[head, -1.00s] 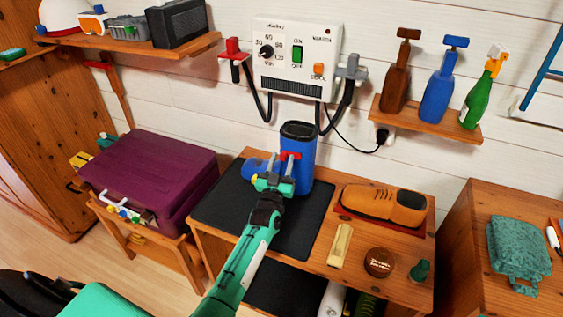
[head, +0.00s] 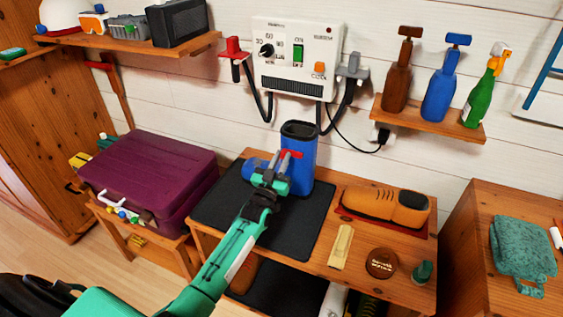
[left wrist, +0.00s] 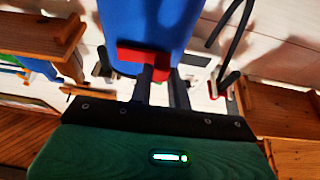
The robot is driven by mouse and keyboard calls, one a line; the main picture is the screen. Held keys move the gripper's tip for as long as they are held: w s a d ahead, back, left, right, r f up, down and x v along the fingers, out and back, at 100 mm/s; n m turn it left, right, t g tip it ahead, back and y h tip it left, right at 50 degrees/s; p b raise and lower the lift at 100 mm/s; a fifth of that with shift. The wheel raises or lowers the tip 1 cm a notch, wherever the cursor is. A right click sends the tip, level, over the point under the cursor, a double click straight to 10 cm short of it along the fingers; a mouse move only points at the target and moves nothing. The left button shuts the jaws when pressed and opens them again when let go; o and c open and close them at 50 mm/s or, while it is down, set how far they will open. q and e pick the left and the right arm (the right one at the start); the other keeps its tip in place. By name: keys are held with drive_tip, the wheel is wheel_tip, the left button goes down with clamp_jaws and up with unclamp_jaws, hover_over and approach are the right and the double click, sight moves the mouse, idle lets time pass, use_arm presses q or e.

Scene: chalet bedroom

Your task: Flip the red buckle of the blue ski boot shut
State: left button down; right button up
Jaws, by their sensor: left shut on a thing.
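The blue ski boot (head: 302,176) stands upright on the dark mat (head: 222,200) on the wooden bench, its toe to the left, partly behind my gripper. Its red buckle (head: 291,153) is on the front of the shaft. My left gripper (head: 283,165) reaches in from the front left and is shut at the buckle. In the left wrist view the red buckle (left wrist: 143,60) lies across the fingertips (left wrist: 158,76), against the blue shaft (left wrist: 150,25). The fingers hide part of the buckle, so how far it is folded is hard to tell. My right gripper does not show.
An orange-brown shoe (head: 385,206) on a red tray, a pale bar (head: 341,246), a round brown tin (head: 381,263) and a small green item (head: 422,272) lie right of the mat. A white control box (head: 295,58) with hanging hoses is behind the boot.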

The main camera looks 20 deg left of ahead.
use_arm(q)
drive_tip(key=shift+r, duration=0.1)
drive_tip(key=c, duration=1.3)
unclamp_jaws()
drive_tip(key=shift+s+f, duration=0.15)
drive_tip(key=shift+f, duration=0.05)
drive_tip(key=b+v, duration=0.1)
drive_tip(key=v, duration=1.2)
drive_tip(key=shift+s, duration=0.25)
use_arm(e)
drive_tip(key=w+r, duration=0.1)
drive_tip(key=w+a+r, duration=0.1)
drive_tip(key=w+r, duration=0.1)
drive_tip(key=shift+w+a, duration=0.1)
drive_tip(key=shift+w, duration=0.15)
use_arm(q)
drive_tip(key=shift+f, duration=0.1)
